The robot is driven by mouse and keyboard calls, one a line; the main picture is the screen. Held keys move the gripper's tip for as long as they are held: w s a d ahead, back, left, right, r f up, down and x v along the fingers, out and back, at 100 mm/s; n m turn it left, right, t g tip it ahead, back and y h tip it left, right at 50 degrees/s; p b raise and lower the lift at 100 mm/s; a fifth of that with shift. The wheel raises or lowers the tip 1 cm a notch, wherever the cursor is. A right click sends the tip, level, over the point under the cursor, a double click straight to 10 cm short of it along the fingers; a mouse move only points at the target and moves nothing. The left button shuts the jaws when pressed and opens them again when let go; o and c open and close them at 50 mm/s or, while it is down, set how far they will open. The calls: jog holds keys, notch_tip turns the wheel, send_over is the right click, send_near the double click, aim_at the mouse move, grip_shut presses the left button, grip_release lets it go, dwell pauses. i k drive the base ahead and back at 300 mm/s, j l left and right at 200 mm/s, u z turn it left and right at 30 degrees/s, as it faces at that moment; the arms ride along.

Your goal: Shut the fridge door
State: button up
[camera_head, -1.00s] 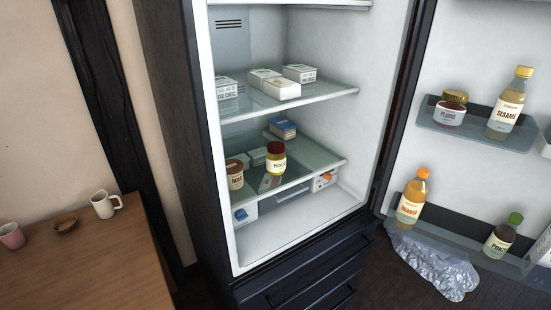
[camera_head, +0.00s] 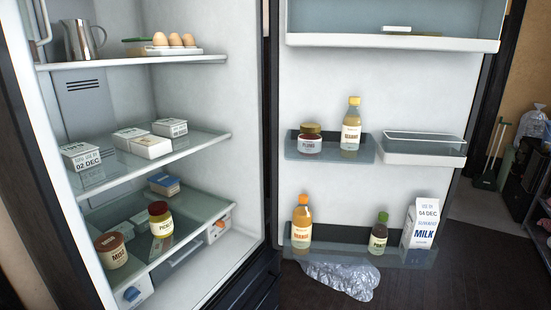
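The fridge (camera_head: 200,163) stands open on the left, its lit shelves facing me. Its door (camera_head: 365,90) is swung wide open to the right, with its inner side towards me. The hinge side lies between the fridge and the door. The door's racks hold a jar (camera_head: 310,139), a sesame bottle (camera_head: 351,125), an orange bottle (camera_head: 302,225), a green-capped bottle (camera_head: 378,234) and a milk carton (camera_head: 420,224). The door's free edge is on the right. My gripper is not in view.
A crumpled clear plastic bag (camera_head: 343,278) lies on the dark floor under the door. A broom and dustpan (camera_head: 491,155) lean at the wall behind. A dark shelf unit (camera_head: 538,185) stands at the far right.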

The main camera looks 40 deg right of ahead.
aim_at(406, 84)
jog(key=l+z, duration=0.25)
jog(key=i+l+z, duration=0.15)
jog(key=l+z, duration=0.15)
jog(key=l, duration=0.15)
jog(key=i+l+z, duration=0.25)
jog(key=k+l, duration=0.1)
